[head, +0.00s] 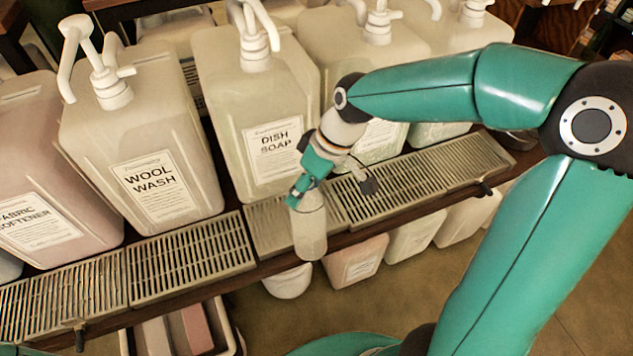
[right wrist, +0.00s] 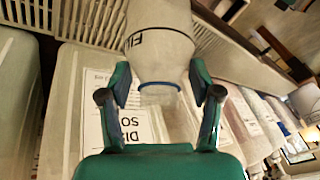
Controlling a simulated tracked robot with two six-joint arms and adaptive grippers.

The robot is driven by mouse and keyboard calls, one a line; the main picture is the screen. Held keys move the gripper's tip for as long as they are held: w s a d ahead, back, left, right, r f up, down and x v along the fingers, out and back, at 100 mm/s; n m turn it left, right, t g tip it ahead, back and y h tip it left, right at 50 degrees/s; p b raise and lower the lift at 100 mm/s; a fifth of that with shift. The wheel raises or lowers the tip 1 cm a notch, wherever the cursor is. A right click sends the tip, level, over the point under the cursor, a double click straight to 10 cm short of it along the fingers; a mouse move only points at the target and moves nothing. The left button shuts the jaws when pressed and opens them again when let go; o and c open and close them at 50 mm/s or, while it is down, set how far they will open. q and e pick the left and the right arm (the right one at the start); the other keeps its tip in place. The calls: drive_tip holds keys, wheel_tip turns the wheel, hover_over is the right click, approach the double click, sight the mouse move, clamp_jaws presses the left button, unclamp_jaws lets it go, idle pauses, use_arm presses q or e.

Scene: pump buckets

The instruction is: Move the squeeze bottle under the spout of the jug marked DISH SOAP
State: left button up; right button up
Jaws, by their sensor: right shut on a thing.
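The jug marked DISH SOAP (head: 240,95) stands upright on the shelf, with its white pump (head: 255,42) on top; its label also shows in the right wrist view (right wrist: 130,125). My right gripper (head: 298,194) is shut on the squeeze bottle (head: 309,232), a pale translucent bottle. The bottle is roughly upright in front of the jug, at the slotted drip tray's front edge. I cannot tell whether its base touches the tray. In the right wrist view the squeeze bottle (right wrist: 160,35) sits between the fingers of the right gripper (right wrist: 160,92). My left gripper is not in view.
The WOOL WASH jug (head: 140,135) stands to the left, the FABRIC SOFTENER jug (head: 40,170) farther left. Another pump jug (head: 335,50) stands right of DISH SOAP. Slotted drip trays (head: 190,255) run along the front. Containers (head: 355,262) sit below the shelf.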

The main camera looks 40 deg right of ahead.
sight(321, 196)
drive_tip(key=shift+s+d+r+n+t, duration=0.45)
drive_tip(key=shift+s+d+n, duration=0.15)
drive_tip(key=shift+s, duration=0.15)
drive_tip(key=shift+s+d+n, duration=0.15)
drive_tip(key=shift+n, duration=0.15)
drive_tip(key=shift+f+b, duration=1.1)
drive_tip(key=shift+f, duration=0.9)
drive_tip(key=shift+w+a, duration=0.25)
drive_tip(key=shift+w, duration=0.75)
drive_tip(key=shift+w+a, duration=0.25)
drive_tip(key=shift+w, duration=0.7)
drive_tip(key=shift+c, duration=0.8)
drive_tip(key=shift+w+a, duration=0.1)
drive_tip(key=shift+w, duration=0.35)
drive_tip(key=shift+c, duration=0.8)
drive_tip(key=shift+w, duration=0.2)
clamp_jaws()
drive_tip(key=shift+w+a+p, duration=0.1)
drive_tip(key=shift+w+p, duration=0.05)
drive_tip(key=shift+p, duration=0.15)
drive_tip(key=shift+w+a, duration=0.25)
drive_tip(key=shift+w, duration=0.7)
